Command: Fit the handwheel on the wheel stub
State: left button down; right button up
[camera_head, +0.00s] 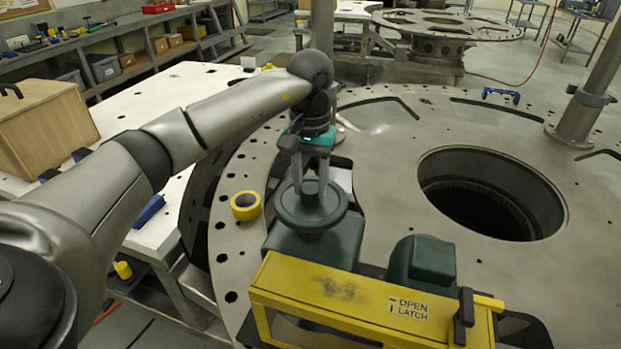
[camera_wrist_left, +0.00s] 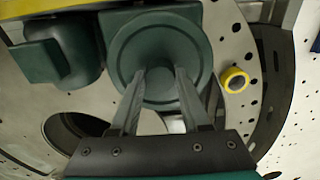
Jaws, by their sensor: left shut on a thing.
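The dark green handwheel (camera_head: 312,210) is a round, roughly level disc over a green housing (camera_head: 335,245) beside the yellow frame. My left gripper (camera_head: 311,185) comes down from above, shut on the middle of the handwheel. The wrist view shows the handwheel (camera_wrist_left: 160,45) face-on, with both fingertips (camera_wrist_left: 160,74) at its hub. The wheel stub is hidden beneath the wheel. I cannot tell whether the wheel is seated on it or held just above it. My right gripper is in neither view.
A yellow frame labelled "OPEN LATCH" (camera_head: 350,290) stands in front, with a green rounded housing (camera_head: 422,262) behind it. A yellow tape roll (camera_head: 245,205) lies left of the wheel. The round plate (camera_head: 390,190) has a large open hole (camera_head: 490,195) to the right.

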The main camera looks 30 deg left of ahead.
pick_arm(q)
jog(key=shift+f+b, duration=0.5)
jog(key=shift+f, duration=0.45)
dwell(0.7)
jog(key=shift+f+b, duration=0.6)
jog(key=shift+b, duration=0.05)
jog(key=c, duration=0.7)
grip_release()
jog(key=shift+s, duration=0.1)
jog(key=shift+r+p, duration=3.75)
jog(key=shift+r, duration=1.75)
